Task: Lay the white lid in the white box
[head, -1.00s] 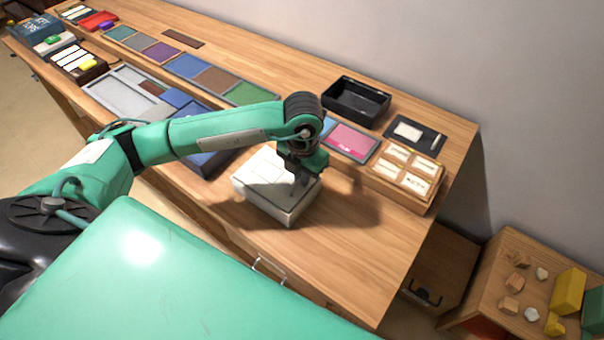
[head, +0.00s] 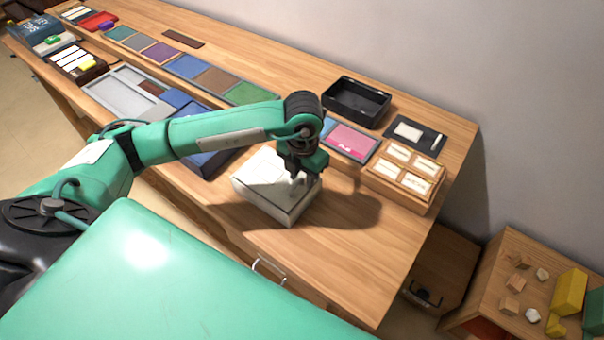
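The white box (head: 286,212) stands on the wooden desk, below my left gripper. A flat white panel, which looks like the white lid (head: 262,172), lies level at the top of the box. I cannot tell exactly how its edges sit against the rim, as my gripper and its shadow cover the right part. My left gripper (head: 299,182) points down just above the right side of the panel. Its fingertips look apart, with nothing seen between them. My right gripper is out of view.
A black tray (head: 356,101), a pink card (head: 352,140) and a wooden holder of white cards (head: 405,180) stand behind and right of the box. A blue case (head: 205,160) is to its left. The desk's front right (head: 340,255) is clear.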

